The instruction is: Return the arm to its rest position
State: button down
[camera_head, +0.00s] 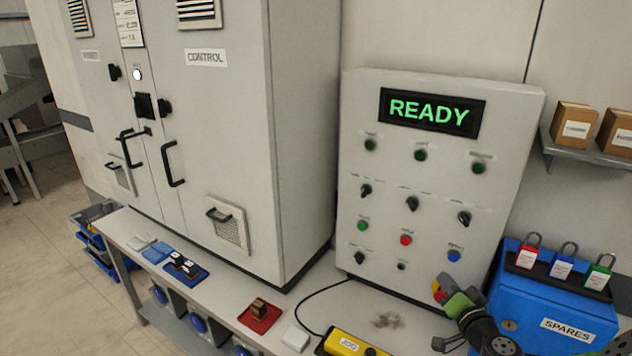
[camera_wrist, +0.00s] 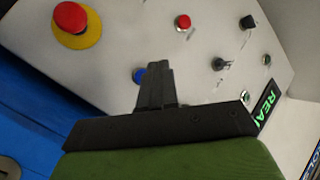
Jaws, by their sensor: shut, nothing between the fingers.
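My gripper is shut and empty in the wrist view (camera_wrist: 157,85), its dark fingers pressed together in front of the control panel (camera_wrist: 130,20). In the head view, part of my arm with a green section shows at the lower right, in front of the lower right corner of the control panel (camera_head: 380,225); the fingertips cannot be made out there. A red emergency stop on a yellow base (camera_head: 438,292) is partly covered by my arm and shows clearly in the wrist view (camera_wrist: 70,18). The blue button (camera_wrist: 139,75) appears beside the fingers; contact cannot be told.
A blue spares box (camera_head: 540,290) with several padlocks stands close right of my arm. A grey control cabinet (camera_head: 300,150) stands left. A yellow box (camera_head: 350,344), a red tray (camera_head: 260,318) and a blue tray (camera_head: 195,277) lie on the bench. A shelf (camera_head: 590,152) holds cartons.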

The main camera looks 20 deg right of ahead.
jog(key=a+r+n+g+y+p, duration=0.1)
jog(key=a+r+n+g+y, duration=0.2)
jog(key=a, duration=0.6)
jog(key=w+a+n+g+y, duration=0.15)
jog(key=a+n, duration=0.25)
jog(key=a, duration=0.4)
jog(key=a+r+n+g+y+p, duration=0.1)
jog(key=a+r+n+g+y, duration=0.2)
jog(key=a, duration=0.6)
jog(key=s+a+r+g+h, duration=0.1)
jog(key=s+a+r, duration=0.1)
jog(key=s, duration=0.5)
jog(key=s+a+r+g+h+p, duration=0.1)
jog(key=s+a+r, duration=0.1)
jog(key=s+r, duration=0.2)
jog(key=s+a+r+g+h+p, duration=0.1)
jog(key=s+a+r, duration=0.1)
jog(key=s, duration=0.9)
jog(key=shift+a+r, duration=0.35)
jog(key=shift+r, duration=0.1)
